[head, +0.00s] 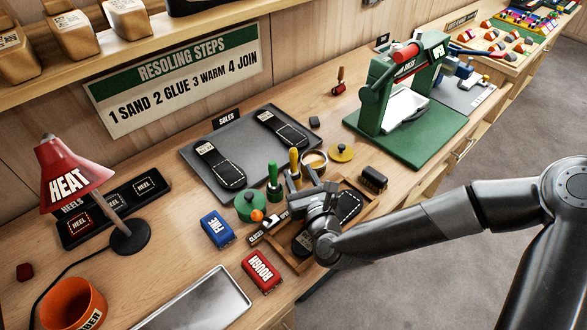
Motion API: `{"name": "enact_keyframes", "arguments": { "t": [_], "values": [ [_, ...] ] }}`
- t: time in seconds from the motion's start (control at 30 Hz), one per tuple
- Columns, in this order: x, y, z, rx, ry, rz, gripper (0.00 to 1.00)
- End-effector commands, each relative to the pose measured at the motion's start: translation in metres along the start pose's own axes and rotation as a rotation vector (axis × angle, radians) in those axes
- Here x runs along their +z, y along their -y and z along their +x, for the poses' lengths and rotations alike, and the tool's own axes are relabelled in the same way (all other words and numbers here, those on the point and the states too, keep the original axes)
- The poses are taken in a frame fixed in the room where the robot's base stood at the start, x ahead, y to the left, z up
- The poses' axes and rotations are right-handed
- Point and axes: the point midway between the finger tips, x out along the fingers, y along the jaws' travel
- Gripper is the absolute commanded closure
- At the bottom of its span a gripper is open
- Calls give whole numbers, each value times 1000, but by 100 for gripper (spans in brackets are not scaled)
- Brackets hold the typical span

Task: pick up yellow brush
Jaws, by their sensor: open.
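The yellow brush appears to be the slim upright yellow handle (294,160) in the middle of the workbench in the head view; its lower end is hidden near my gripper. A similar green handle (272,176) stands just left of it. My gripper (298,184) reaches in from the right and is close to the yellow handle's lower part. It is open, with nothing seen held in it. I cannot tell whether its fingers are around the handle or only beside it.
A green tin (247,208), a round open tin (314,161) and a yellow lid (341,153) are close by. A wooden tray (369,207) lies under my wrist. Blue (217,229) and red (262,272) blocks stand in front. A green press (402,95) stands right.

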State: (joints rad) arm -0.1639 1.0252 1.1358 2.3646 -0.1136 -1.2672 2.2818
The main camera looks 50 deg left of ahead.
Motion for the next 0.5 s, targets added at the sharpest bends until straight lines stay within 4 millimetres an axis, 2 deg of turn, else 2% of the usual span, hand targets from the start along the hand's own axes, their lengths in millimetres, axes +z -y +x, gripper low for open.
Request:
{"name": "enact_keyframes", "arguments": {
  "t": [0.23, 0.5],
  "values": [
    [3, -2, 37, 1, 2, -1, 58],
    [2, -1, 45, 0, 1, 0, 58]
  ]
}}
